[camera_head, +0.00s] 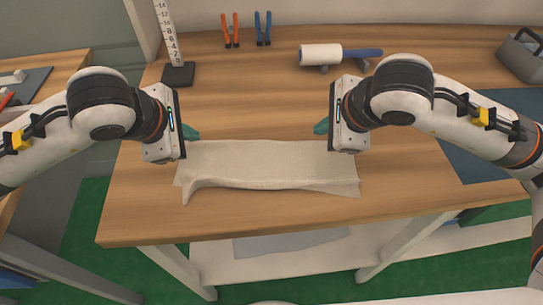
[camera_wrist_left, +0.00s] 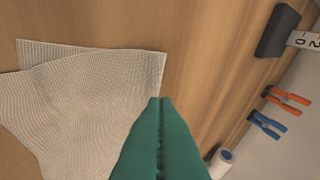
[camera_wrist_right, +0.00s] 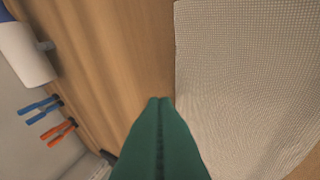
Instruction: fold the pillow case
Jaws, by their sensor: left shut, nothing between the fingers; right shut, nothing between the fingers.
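The pillow case (camera_head: 270,165) is a pale, woven cloth lying on the wooden table near its front edge. Its front side is raised in a ridge, and a corner sticks out at the front left. My left gripper (camera_head: 190,132) is shut and empty at the cloth's back left corner; in the left wrist view its green fingers (camera_wrist_left: 160,102) overlap the cloth's edge (camera_wrist_left: 80,100). My right gripper (camera_head: 322,127) is shut and empty just behind the cloth's back right part; in the right wrist view its fingers (camera_wrist_right: 160,102) are beside the cloth (camera_wrist_right: 250,80). Contact cannot be told.
A lint roller (camera_head: 322,55) lies at the back of the table (camera_head: 240,100). A ruler on a dark base (camera_head: 178,74) stands back left. A grey toolbox (camera_head: 522,55) is at far right.

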